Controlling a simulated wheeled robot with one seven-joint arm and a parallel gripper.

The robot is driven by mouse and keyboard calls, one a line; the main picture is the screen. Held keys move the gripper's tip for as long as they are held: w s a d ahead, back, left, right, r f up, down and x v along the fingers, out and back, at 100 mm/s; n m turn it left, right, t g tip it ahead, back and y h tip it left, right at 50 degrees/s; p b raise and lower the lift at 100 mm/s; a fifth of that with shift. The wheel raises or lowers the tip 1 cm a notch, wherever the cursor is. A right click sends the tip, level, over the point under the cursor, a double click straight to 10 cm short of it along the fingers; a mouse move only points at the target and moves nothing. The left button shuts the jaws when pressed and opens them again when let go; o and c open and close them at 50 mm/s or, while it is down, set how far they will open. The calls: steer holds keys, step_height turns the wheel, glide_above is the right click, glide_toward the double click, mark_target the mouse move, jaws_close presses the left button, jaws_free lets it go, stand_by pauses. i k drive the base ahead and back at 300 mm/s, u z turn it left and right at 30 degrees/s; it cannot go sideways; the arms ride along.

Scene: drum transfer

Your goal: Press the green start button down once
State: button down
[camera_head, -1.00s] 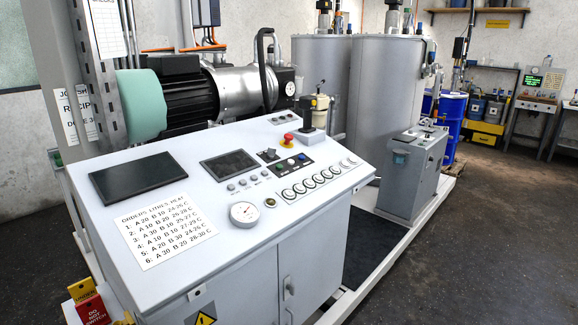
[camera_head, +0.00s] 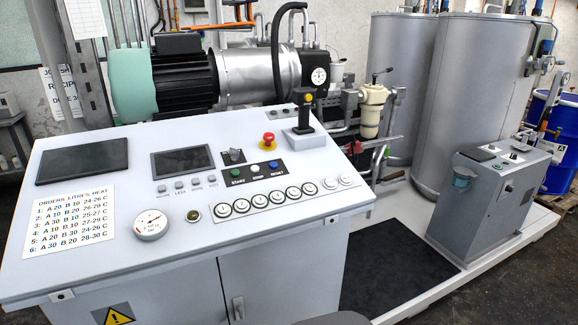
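The green start button (camera_head: 236,172) sits on a small dark panel on the sloping top of the grey control console (camera_head: 330,228). The word START is printed just below it. A white button (camera_head: 256,168) and a blue button (camera_head: 273,164) marked RESET stand to its right on the same panel. The button is too small to tell how far it stands out. My gripper is not in view, and nothing covers the button.
A red mushroom button (camera_head: 268,138) and an upright black joystick (camera_head: 304,112) stand behind the panel. A row of round dials (camera_head: 275,199) lies in front. A dark screen (camera_head: 182,161) is at left. A dark rounded shape (camera_head: 335,319) shows at the bottom edge.

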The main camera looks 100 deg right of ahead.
mark_target(235, 172)
steer(key=k, duration=0.5)
steer(key=z, duration=1.2)
